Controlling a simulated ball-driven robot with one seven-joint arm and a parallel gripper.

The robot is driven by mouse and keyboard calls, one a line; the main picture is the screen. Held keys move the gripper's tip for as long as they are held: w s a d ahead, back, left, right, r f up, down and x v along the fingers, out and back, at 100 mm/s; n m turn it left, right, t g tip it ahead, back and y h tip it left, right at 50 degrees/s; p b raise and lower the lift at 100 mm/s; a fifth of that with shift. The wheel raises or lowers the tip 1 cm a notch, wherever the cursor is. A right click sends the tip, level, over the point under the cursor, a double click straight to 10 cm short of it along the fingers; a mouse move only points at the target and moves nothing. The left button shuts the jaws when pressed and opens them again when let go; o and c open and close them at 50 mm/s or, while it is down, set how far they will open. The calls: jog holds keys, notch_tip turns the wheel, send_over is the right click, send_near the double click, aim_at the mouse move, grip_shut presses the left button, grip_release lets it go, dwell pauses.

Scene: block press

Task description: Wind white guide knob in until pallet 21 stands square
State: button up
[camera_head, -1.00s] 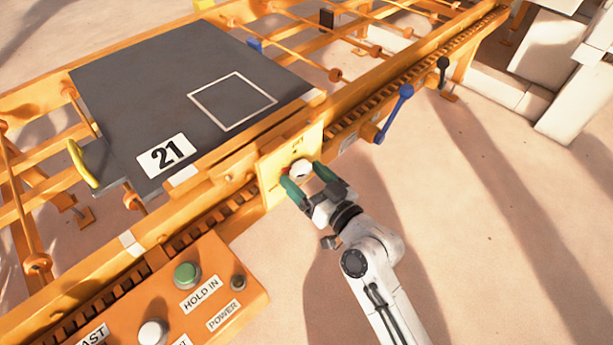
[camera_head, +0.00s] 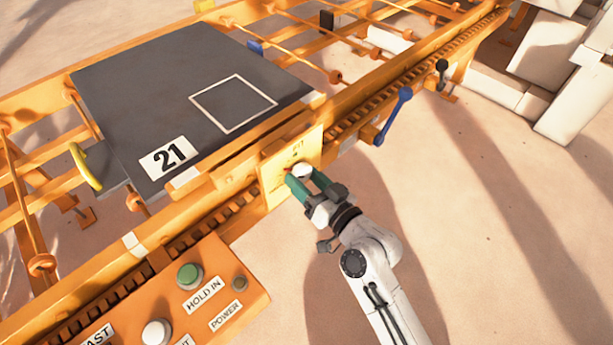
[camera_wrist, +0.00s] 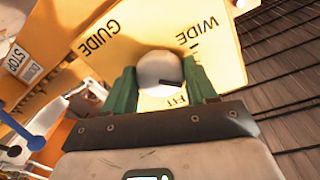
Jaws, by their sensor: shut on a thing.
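Pallet 21 (camera_head: 150,95) is a dark grey slab with a white outlined square and a white "21" label (camera_head: 169,157), lying on the orange roller frame. Whether it stands exactly square to the near rail is hard to tell. The white guide knob (camera_head: 303,170) sits on a yellow plate (camera_head: 272,180) at that rail. My gripper (camera_head: 306,181) is shut on the knob with its green fingers on either side. In the wrist view the knob (camera_wrist: 158,68) shows a dark mark pointing right, between the fingers (camera_wrist: 161,84); the plate reads GUIDE, WIDE and FIT.
A blue lever (camera_head: 394,115) and a black lever (camera_head: 442,72) stand along the rail to the right. An orange control box (camera_head: 225,275) with a green button (camera_head: 189,276) and a white button (camera_head: 156,332) is at lower left.

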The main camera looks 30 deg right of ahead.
jog(key=shift+m, duration=0.6)
jog(key=o, duration=1.1)
jog(key=shift+c, duration=0.2)
jog(key=shift+s, duration=0.1)
jog(key=b+v, duration=0.1)
jog(key=v, duration=0.9)
jog(key=shift+s, duration=0.35)
jog(key=shift+d+r, duration=0.1)
